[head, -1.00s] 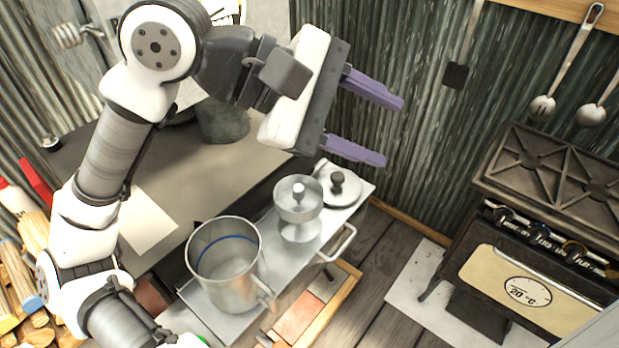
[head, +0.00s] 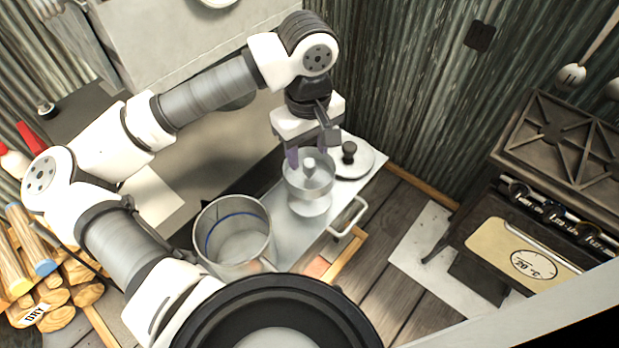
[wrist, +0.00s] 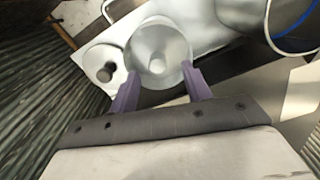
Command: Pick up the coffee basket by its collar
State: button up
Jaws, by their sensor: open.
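The metal coffee basket (head: 308,199) stands upright on a metal tray (head: 290,240). It has a wide round upper part, a narrower lower part and a small knob in the middle. It also shows in the wrist view (wrist: 165,38). My gripper (head: 308,158) is open and points down at the basket's top. In the wrist view its purple fingers (wrist: 160,76) reach to either side of the basket's near rim, with nothing clamped between them. I cannot tell whether they touch it. My arm partly hides the fingers in the head view.
A lid with a black knob (head: 360,164) lies right behind the basket. A large open pot with a blue line (head: 234,262) stands to its left. The tray has a handle (head: 347,217) on its right. Corrugated walls rise behind; a stove (head: 545,215) stands right.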

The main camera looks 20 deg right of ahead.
aim_at(309, 162)
jog(key=shift+w+d+f+p, duration=0.1)
jog(key=shift+f+p, duration=0.3)
jog(key=shift+f, duration=1)
jog(key=shift+w+d+f+p, duration=0.1)
jog(key=shift+f+p, duration=0.3)
jog(key=shift+f, duration=1)
grip_shut()
